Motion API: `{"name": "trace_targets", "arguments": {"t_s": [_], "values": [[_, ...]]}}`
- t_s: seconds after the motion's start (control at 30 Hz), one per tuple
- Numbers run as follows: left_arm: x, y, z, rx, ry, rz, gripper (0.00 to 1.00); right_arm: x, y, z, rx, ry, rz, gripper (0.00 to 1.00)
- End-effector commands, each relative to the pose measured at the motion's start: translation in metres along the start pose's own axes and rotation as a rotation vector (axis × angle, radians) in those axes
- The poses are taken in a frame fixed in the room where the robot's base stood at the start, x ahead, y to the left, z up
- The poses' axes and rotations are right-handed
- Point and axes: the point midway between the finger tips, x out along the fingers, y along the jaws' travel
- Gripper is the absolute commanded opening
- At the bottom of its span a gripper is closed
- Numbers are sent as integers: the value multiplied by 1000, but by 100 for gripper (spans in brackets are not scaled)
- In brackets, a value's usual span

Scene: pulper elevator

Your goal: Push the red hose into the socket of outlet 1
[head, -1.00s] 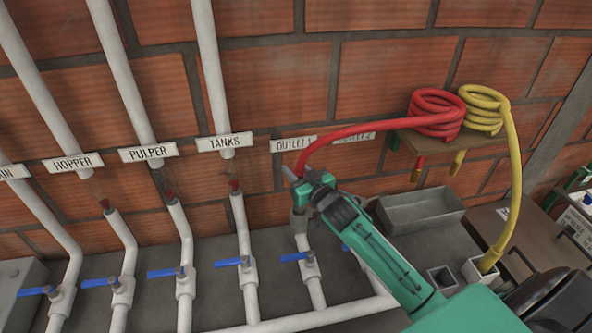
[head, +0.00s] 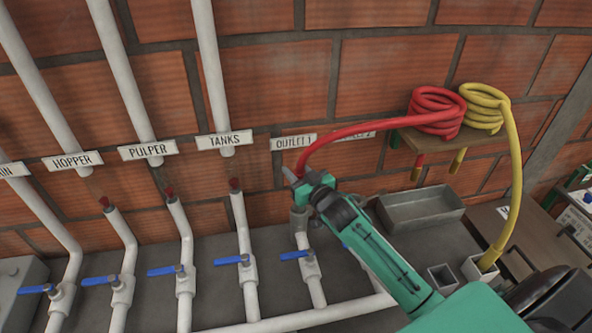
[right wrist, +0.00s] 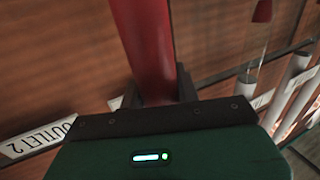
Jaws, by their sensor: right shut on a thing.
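The red hose (head: 370,127) runs from its coil (head: 436,111) on the wall shelf leftward to my right gripper (head: 297,181). My right gripper is shut on the hose near its end, just above the outlet 1 pipe. The grey socket (head: 299,217) of outlet 1 is right below the gripper, under the OUTLET 1 sign (head: 293,142). The hose's end and the socket's mouth are hidden by the gripper, so I cannot tell whether they touch. In the right wrist view the red hose (right wrist: 145,45) stands between the fingers. My left gripper is not in view.
White pipes with blue-handled valves (head: 296,256) stand to the left. A yellow hose (head: 514,165) hangs from the shelf (head: 480,144) into a small square holder (head: 477,270). A grey metal tray (head: 420,208) lies right of the gripper. My right arm covers the front right.

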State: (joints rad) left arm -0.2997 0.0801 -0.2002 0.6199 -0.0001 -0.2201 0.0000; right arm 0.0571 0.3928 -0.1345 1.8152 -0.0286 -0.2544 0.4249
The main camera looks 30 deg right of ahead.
Motion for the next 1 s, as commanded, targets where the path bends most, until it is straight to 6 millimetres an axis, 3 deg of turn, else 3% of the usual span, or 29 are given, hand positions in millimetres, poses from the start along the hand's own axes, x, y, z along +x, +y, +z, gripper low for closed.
{"name": "trace_targets", "arguments": {"t_s": [1.0], "values": [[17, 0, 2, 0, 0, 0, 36, 0, 0, 26, 0, 1, 0, 0]]}}
